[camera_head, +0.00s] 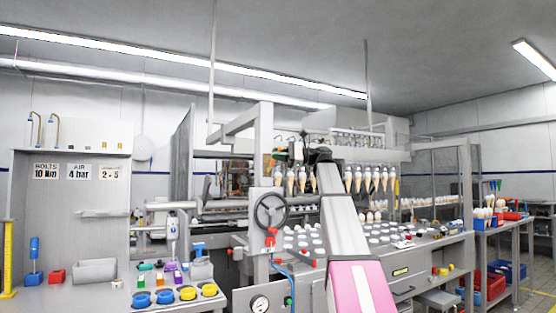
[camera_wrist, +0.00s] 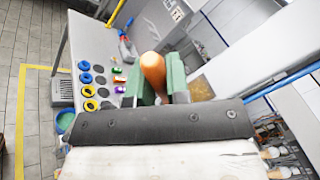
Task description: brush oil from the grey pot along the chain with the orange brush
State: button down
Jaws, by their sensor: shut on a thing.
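My gripper (camera_wrist: 160,82) has green fingers and is shut on the orange brush (camera_wrist: 153,67) in the wrist view. The rounded orange handle stands up between the fingers; the bristles are hidden. In the head view my arm reaches up toward the cone machine and hides most of the gripper, so the brush does not show clearly there. I cannot pick out the grey pot for certain in either view. The chain cannot be told apart from the machine's other parts.
The cone machine (camera_head: 400,238) carries white round pieces and hanging cones. A handwheel (camera_head: 271,211) sticks out at its front. On the left bench are blue and yellow rings (camera_head: 188,293), a grey tray (camera_head: 95,270) and a red box (camera_head: 57,276).

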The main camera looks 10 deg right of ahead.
jog(key=shift+w+r, duration=0.1)
jog(key=shift+r, duration=3.35)
notch_tip(320, 180, down, 9)
dwell(2.7)
jog(key=s+d, duration=0.1)
jog(key=s, duration=0.4)
jog(key=shift+s+d, duration=0.4)
dwell(0.5)
